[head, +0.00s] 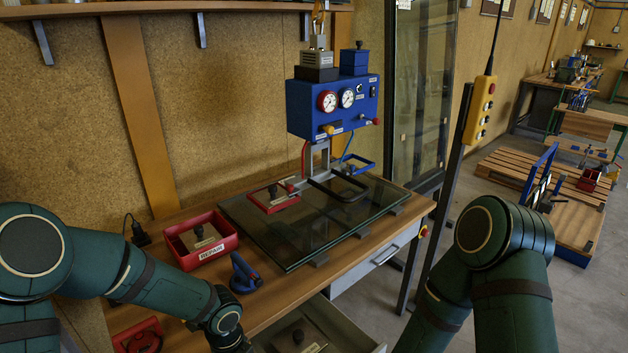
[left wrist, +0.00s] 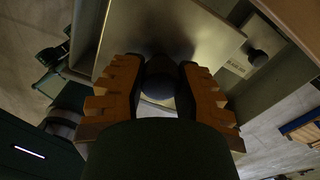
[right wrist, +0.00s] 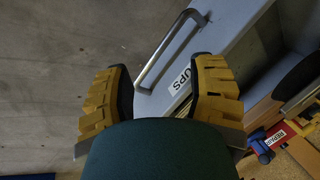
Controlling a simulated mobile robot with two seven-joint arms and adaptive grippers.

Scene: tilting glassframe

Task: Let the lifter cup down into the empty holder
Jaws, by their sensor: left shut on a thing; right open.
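My left gripper (left wrist: 160,72) is shut on a dark rounded knob (left wrist: 160,82) in the left wrist view. A shiny metal plate (left wrist: 165,28) shows beyond the knob; I cannot tell whether they are joined. In the head view this gripper is mostly cut off at the bottom edge. A black frame-shaped holder (head: 350,196) hangs empty over the glass, with a blue empty frame (head: 367,166) behind it. A red frame (head: 277,204) beside them contains a plate with a dark knob. My right gripper (right wrist: 160,92) is open and empty near the drawer handle (right wrist: 158,66).
An open drawer (head: 368,341) holds a plate with a black knob (head: 298,337). A red REPAIR tray (head: 228,242), a blue-handled tool (head: 243,272) and the glass pane (head: 285,245) occupy the bench. A post with a yellow control box (head: 479,110) stands at the right.

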